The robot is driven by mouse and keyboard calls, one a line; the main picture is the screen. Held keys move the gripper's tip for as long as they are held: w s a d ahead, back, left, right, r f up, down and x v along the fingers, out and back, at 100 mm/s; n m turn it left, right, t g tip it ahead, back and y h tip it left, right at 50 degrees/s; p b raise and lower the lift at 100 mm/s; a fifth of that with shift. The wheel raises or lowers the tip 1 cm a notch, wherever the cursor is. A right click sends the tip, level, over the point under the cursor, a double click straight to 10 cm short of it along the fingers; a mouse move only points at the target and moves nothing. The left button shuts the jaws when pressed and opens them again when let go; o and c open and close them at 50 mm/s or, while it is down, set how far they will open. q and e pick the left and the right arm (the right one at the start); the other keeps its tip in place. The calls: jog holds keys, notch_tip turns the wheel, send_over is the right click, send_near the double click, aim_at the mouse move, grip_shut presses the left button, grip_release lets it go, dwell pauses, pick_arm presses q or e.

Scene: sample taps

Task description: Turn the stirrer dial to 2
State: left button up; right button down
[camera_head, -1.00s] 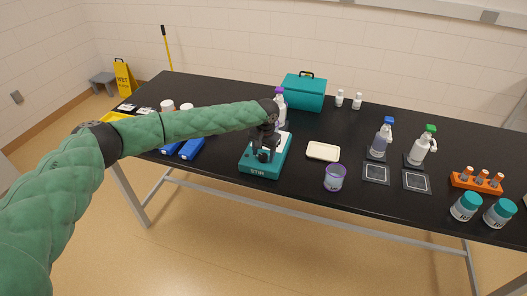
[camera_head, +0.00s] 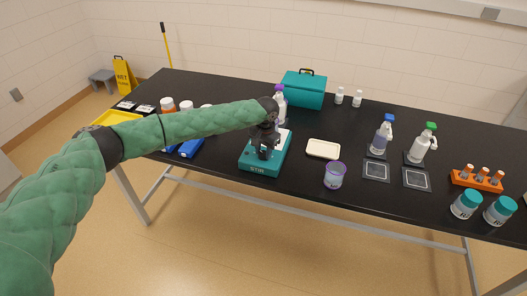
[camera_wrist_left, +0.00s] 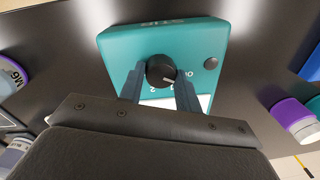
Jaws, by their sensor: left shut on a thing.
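The teal stirrer (camera_head: 258,166) stands near the front edge of the black table, left of centre, with "STIR" on its front. My left gripper (camera_head: 264,153) is over it, pointing down. In the left wrist view the black round dial (camera_wrist_left: 160,69) sits between the fingers of my left gripper (camera_wrist_left: 158,82), which are shut on it. A white pointer line on the dial faces the lower right of that view. A "2" shows just below the dial; other marks are partly hidden by the fingers. My right gripper is not in view.
A purple-rimmed cup (camera_head: 335,176) and a cream tray (camera_head: 323,149) are right of the stirrer. A purple-capped bottle (camera_head: 281,104) stands close behind it. Blue boxes (camera_head: 191,148) lie to its left. Spray bottles (camera_head: 421,146) and an orange rack (camera_head: 477,181) are further right.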

pick_arm(q)
jog(key=m, duration=0.7)
jog(key=shift+b, duration=0.3)
jog(key=shift+a+m, duration=0.1)
jog(key=shift+m, duration=0.8)
jog(key=m, duration=0.3)
jog(key=shift+m+b, duration=0.3)
jog(key=shift+b, duration=0.1)
jog(key=m, duration=0.3)
jog(key=shift+m+h+b, duration=0.3)
jog(key=shift+r, duration=0.1)
jog(key=shift+m, duration=0.3)
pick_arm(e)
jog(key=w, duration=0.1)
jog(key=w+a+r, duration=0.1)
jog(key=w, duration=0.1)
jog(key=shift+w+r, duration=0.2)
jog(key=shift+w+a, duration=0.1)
